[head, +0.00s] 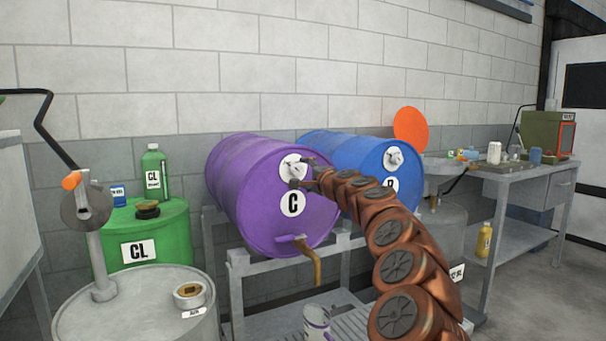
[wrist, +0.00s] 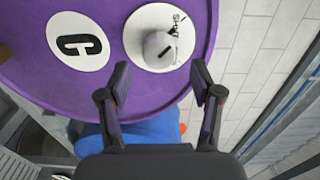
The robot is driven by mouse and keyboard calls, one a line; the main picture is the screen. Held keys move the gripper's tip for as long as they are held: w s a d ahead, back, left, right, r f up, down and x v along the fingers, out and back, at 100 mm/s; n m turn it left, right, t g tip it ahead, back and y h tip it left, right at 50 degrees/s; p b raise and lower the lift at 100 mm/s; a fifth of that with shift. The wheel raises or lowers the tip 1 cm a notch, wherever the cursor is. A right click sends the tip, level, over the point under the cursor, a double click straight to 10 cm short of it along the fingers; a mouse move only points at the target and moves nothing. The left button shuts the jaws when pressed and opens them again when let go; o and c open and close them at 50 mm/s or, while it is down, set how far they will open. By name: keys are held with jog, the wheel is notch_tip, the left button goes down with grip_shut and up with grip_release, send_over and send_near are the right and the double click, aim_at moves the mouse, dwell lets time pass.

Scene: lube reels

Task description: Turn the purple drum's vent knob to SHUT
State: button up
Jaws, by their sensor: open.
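The purple drum (head: 240,190) lies on its side on a grey stand, its front marked C. Its vent knob (head: 294,166) sits on a round white plate high on that face. In the wrist view the pale knob (wrist: 158,47) shows a short dark mark, and small lettering, apparently SHUT, stands on the white plate (wrist: 140,28) beside it. Which setting the mark points at is hard to tell. My gripper (wrist: 160,77) is open and empty, its fingertips spread to either side in front of the knob. In the head view my gripper (head: 302,172) partly covers the plate.
A blue drum (head: 345,148) with a similar knob lies just right of the purple one. A brass tap (head: 304,250) sticks out below the C, above a container (head: 317,320). A green drum (head: 168,222) stands left; a workbench (head: 530,172) stands right.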

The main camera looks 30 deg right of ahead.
jog(key=shift+s+a+f, duration=0.1)
jog(key=shift+s+a, duration=0.05)
jog(key=shift+s, duration=0.2)
jog(key=s, duration=0.7)
jog(key=shift+a, duration=0.25)
